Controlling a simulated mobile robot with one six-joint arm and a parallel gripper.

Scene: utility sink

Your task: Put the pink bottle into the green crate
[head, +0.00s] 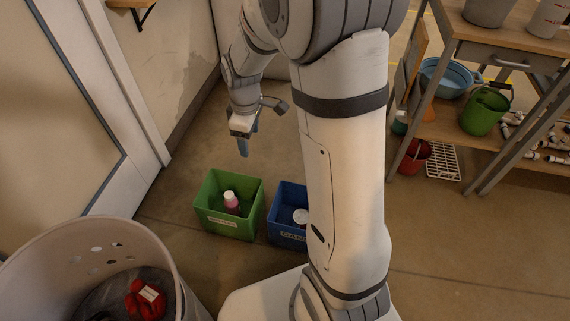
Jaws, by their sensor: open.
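The pink bottle (232,206) with a white cap is inside the green crate (226,223), which stands on the floor left of the picture's middle. My gripper (243,146) is above and behind the crate, clear of the bottle. It is open, and nothing shows between its fingers, though the fingers are small here. The lower part of the bottle is hidden by the crate's front wall.
A blue crate (286,236) holding something white stands right of the green one, partly hidden by my arm. A large bin (100,250) with a red item (146,300) is at the lower left. A wooden workbench (480,38) with buckets stands at the right.

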